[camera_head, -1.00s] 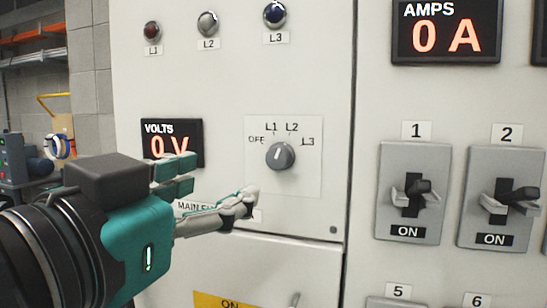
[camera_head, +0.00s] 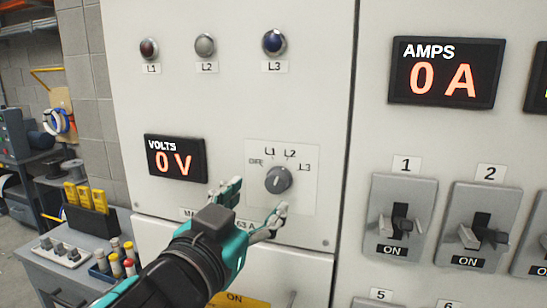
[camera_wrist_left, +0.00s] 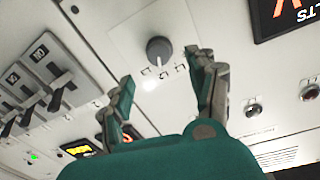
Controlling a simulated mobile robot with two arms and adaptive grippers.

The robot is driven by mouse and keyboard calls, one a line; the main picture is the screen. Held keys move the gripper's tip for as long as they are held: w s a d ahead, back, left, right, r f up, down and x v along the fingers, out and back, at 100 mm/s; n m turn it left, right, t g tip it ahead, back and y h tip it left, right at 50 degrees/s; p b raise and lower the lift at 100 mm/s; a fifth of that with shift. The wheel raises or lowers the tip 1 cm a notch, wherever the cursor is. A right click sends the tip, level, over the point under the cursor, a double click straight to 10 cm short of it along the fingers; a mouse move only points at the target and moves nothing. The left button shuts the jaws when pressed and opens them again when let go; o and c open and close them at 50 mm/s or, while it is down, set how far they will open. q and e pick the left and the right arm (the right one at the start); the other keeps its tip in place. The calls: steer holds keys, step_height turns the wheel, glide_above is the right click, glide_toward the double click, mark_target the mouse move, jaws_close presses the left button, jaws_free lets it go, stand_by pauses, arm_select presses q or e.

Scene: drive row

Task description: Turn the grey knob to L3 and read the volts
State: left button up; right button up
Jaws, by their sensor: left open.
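The grey knob (camera_head: 278,180) sits on a light square plate on the white panel, with OFF, L1, L2 and L3 marked around its top. Its pale pointer mark is too small to read surely. The volts display (camera_head: 175,158), left of the knob, reads 0 V. My left gripper (camera_head: 256,198) is open, its fingers spread just below and left of the knob and apart from it. In the left wrist view the knob (camera_wrist_left: 158,50) shows ahead between the open fingers (camera_wrist_left: 165,72), nothing held. My right gripper is not in view.
Lamps L1 (camera_head: 149,48), L2 (camera_head: 205,45) and L3 (camera_head: 274,41) sit above. The amps display (camera_head: 446,73) reads 0 A. Switches 1 (camera_head: 402,220) and 2 (camera_head: 482,233) stick out at right. A grey cabinet (camera_head: 75,268) with tools stands at lower left.

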mark_target(273, 184)
arm_select(q)
steer(key=shift+w+d+r+p, duration=0.15)
steer(key=shift+w+p, duration=0.3)
steer(key=shift+p, duration=0.2)
steer(key=shift+w+d+r+p, duration=0.1)
steer(key=shift+w+p, duration=0.35)
steer(key=shift+p, duration=0.15)
steer(key=x, duration=0.6)
steer(key=shift+s+f+p, duration=0.1)
steer(key=shift+f+p, duration=0.2)
steer(key=shift+f, duration=0.05)
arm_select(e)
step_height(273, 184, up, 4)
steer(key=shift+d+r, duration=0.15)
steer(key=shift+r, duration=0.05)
arm_select(q)
steer(key=shift+s, duration=0.1)
steer(key=shift+c, duration=0.2)
steer(key=c, duration=1.1)
